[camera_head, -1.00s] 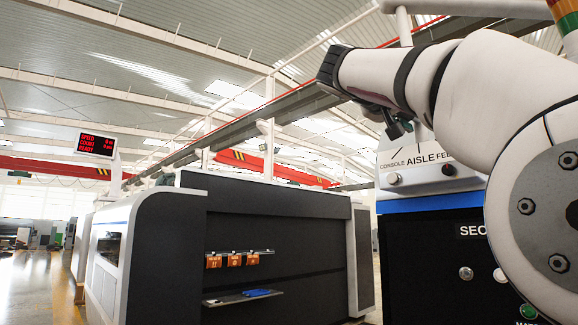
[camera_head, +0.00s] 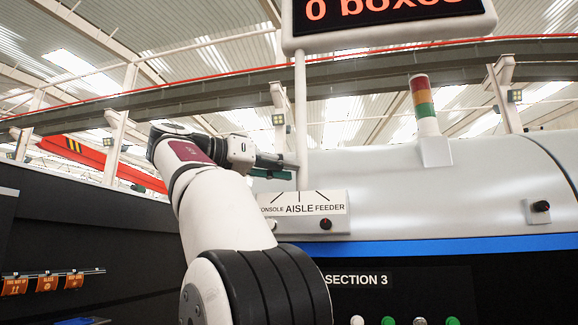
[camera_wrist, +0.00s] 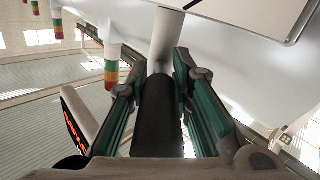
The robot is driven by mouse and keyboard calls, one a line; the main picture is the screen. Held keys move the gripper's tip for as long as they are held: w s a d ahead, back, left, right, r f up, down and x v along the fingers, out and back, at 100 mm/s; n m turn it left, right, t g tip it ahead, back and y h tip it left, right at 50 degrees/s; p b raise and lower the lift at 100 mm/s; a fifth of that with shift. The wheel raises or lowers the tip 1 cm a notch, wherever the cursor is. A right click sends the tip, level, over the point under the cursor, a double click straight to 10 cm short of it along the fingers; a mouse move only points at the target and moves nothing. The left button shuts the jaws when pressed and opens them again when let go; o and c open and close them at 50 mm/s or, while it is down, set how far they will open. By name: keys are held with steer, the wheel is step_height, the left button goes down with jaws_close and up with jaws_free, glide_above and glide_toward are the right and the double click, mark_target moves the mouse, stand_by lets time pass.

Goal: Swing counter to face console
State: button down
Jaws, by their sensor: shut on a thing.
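The counter (camera_head: 392,20) is a dark display in a white frame with red "0 boxes" text, cut off by the top edge. It stands on a thin white post (camera_head: 301,100) above the dial plate (camera_head: 305,208) marked CONSOLE, AISLE and FEEDER. Its face is toward the head camera. My gripper (camera_head: 282,165) is beside the post, on its left. In the upside-down wrist view, my gripper (camera_wrist: 160,85) is shut on a black bar-like handle (camera_wrist: 158,115), which meets the white post (camera_wrist: 167,40). The red-lit counter face (camera_wrist: 74,130) shows partly at left.
The grey-white machine (camera_head: 400,190) with a SECTION 3 panel and coloured buttons is behind the dial plate. A stack light (camera_head: 423,100) stands on it, right of the post. A black unit (camera_head: 100,240) with orange labels is at left.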

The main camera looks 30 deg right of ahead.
steer(key=shift+w, duration=0.15)
stand_by(0.4)
steer(key=c, duration=1.4)
jaws_free()
steer(key=shift+w, duration=0.1)
